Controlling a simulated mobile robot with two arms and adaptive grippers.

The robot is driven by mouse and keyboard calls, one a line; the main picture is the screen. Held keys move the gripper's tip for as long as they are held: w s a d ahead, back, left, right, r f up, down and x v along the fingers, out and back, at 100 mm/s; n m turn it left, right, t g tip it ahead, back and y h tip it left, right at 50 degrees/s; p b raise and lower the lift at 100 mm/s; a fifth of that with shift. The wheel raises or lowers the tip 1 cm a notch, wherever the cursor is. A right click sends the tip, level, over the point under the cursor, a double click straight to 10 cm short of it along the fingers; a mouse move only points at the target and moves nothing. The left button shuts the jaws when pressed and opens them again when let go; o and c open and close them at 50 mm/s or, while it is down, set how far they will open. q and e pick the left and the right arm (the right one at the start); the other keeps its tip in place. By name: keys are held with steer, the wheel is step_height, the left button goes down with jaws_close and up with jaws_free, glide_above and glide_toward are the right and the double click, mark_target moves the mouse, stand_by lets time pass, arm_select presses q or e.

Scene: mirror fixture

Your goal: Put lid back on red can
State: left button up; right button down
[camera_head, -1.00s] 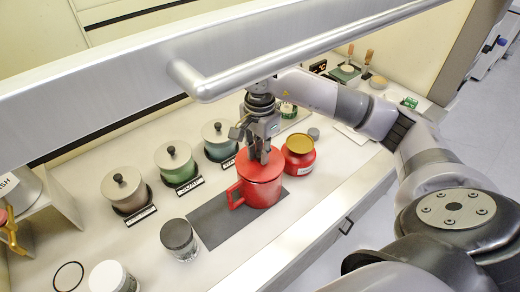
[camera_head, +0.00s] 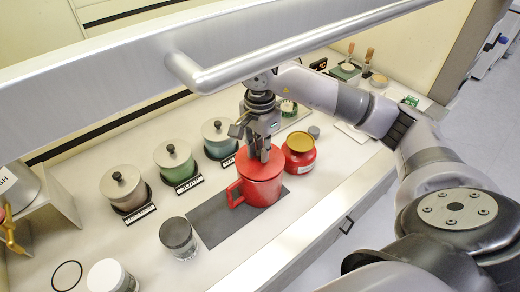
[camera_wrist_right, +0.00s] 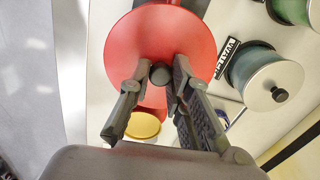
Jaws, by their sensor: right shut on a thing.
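The red can (camera_head: 261,190), with a handle on its left side, stands upright on a dark grey mat (camera_head: 215,222). Its red lid (camera_head: 250,165) is at the can's top; I cannot tell whether it is fully seated. My right gripper (camera_head: 262,156) is above the can, shut on the lid's dark round knob. In the right wrist view the fingers of my right gripper (camera_wrist_right: 160,84) close around the knob (camera_wrist_right: 160,74), and the round red lid (camera_wrist_right: 160,38) fills the upper middle, hiding most of the can. My left gripper is not in view.
A red jar with a gold lid (camera_head: 299,143) stands close on the can's right. A clear jar with a dark lid (camera_head: 177,235) is left of the mat. Several lidded canisters (camera_head: 174,160) stand behind, with labels. A white-lidded jar (camera_head: 106,276) and a black ring (camera_head: 67,276) are front left.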

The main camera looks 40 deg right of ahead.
steer(key=shift+f+b, duration=0.15)
steer(key=shift+b, duration=0.8)
stand_by(1.7)
stand_by(0.4)
steer(key=c, duration=1.4)
jaws_free()
steer(key=o, duration=0.5)
steer(key=shift+r+p, duration=1.9)
steer(key=shift+r, duration=1.65)
